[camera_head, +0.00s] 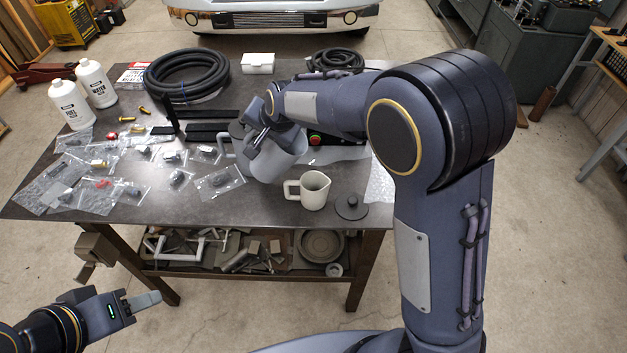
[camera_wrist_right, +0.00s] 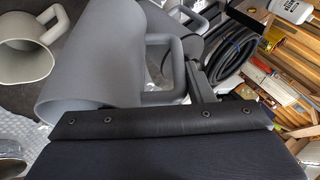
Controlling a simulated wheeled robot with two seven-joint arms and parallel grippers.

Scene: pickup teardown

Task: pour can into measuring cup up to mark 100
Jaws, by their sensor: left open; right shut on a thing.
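The grey can (camera_head: 280,160), with a side handle, is above the front middle of the workbench. My right gripper (camera_head: 262,138) is shut on it, with the fingertips partly hidden by the arm and can. The can looks tilted; its contents are hidden. In the right wrist view the can (camera_wrist_right: 95,75) fills the upper left. The pale measuring cup (camera_head: 314,192) stands upright on the bench, just right of and nearer than the can. It also shows in the wrist view (camera_wrist_right: 30,70); its marks and fill level cannot be read. My left gripper (camera_head: 142,301) is open and empty, low at the left, away from the bench.
A dark round lid (camera_head: 351,205) lies right of the cup. Several plastic bags of parts cover the bench's left half. Two white bottles (camera_head: 72,105), a coiled black hose (camera_head: 186,75) and a white box (camera_head: 258,63) stand farther back. The bench's front edge (camera_head: 200,224) is near the cup.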

